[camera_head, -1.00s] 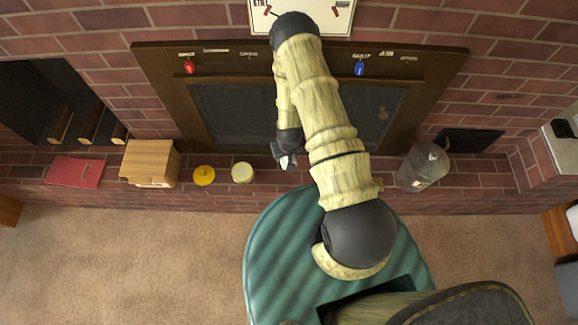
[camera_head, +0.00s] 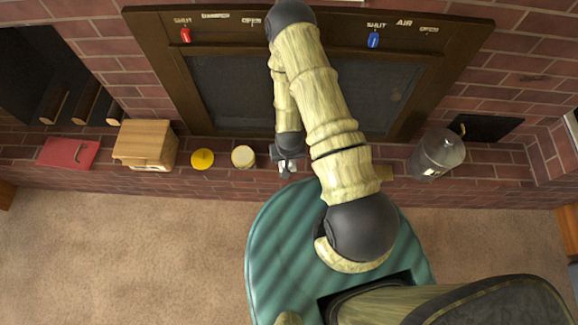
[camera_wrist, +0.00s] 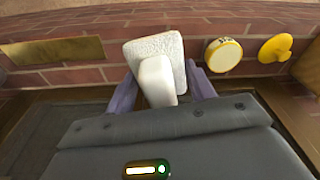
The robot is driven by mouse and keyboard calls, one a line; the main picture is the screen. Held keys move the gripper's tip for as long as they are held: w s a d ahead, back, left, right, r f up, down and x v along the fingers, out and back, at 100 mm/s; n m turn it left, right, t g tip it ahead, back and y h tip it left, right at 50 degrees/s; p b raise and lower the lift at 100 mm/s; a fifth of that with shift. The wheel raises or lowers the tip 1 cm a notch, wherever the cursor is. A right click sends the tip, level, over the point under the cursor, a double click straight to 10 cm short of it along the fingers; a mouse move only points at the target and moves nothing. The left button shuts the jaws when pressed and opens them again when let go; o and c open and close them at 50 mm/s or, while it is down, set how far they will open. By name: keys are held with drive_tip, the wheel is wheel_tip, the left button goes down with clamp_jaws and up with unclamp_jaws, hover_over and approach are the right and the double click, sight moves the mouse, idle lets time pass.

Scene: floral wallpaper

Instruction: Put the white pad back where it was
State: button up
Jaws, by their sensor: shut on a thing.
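The white pad (camera_wrist: 150,47) is a pale, textured square with a smooth white block on its near side. It sits between the fingers of my gripper (camera_wrist: 161,88) in the wrist view. In the head view my gripper (camera_head: 287,168) points down over the brick ledge, just right of the cream-topped yellow round tin. Only a small white bit shows at its tips there. My gripper is shut on the pad. I cannot tell whether the pad touches the ledge.
A brass plate (camera_wrist: 52,51) lies left of the pad in the wrist view.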

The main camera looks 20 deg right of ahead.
drive_tip(key=s+a+f+m+b, duration=0.2)
drive_tip(key=s+f+b, duration=0.8)
drive_tip(key=b, duration=0.6)
drive_tip(key=shift+s+a+f+h, duration=0.15)
drive_tip(key=shift+a+f+h, duration=0.25)
drive_tip(key=shift+f, duration=0.55)
drive_tip(key=shift+a, duration=0.1)
drive_tip(key=w+d+b, duration=0.2)
drive_tip(key=w+b, duration=0.1)
drive_tip(key=w, duration=0.3)
drive_tip(key=w+d+f+b, duration=0.1)
drive_tip(key=w+d+b, duration=0.1)
drive_tip(key=w+b, duration=0.2)
drive_tip(key=w+d+b, duration=0.2)
drive_tip(key=w+b, duration=0.2)
drive_tip(key=w, duration=0.4)
drive_tip(key=shift+w+f, duration=0.3)
drive_tip(key=shift+f, duration=0.25)
